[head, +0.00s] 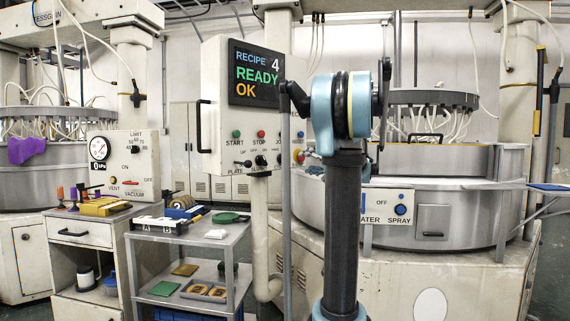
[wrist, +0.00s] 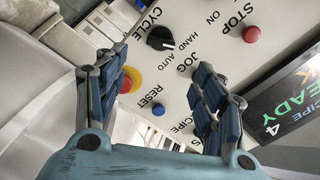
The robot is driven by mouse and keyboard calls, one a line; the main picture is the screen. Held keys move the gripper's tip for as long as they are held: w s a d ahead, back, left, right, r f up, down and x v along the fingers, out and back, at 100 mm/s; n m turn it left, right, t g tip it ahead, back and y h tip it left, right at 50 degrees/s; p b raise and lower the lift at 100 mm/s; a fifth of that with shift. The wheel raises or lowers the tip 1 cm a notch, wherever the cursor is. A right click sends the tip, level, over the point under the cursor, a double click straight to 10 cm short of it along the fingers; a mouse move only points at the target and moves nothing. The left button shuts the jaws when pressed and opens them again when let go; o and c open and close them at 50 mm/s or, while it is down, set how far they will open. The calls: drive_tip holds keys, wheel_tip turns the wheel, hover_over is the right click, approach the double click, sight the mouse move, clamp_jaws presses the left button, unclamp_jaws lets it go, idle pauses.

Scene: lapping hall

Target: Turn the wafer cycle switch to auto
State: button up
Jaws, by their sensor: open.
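The cycle switch (wrist: 160,38) is a black round knob on the pale panel in the wrist view. CYCLE is printed on one side of it and HAND and AUTO on the other. A pale mark shows on the knob's lower right edge, but I cannot tell which word it points to. My gripper (wrist: 160,66) is open and empty, its blue-padded fingers spread to either side below the knob. No finger visibly touches the knob.
A yellow-ringed red button (wrist: 126,80) is close by the left finger, with a blue reset button (wrist: 158,109) between the fingers. A red stop button (wrist: 250,34) is at upper right. The display (head: 256,75) reads RECIPE 4 READY OK. A cart (head: 190,243) stands at left.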

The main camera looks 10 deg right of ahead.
sight(286, 159)
drive_tip(key=x, duration=1.4)
drive_tip(key=shift+w+a, duration=0.15)
drive_tip(key=shift+a, duration=0.1)
drive_tip(key=c, duration=1.1)
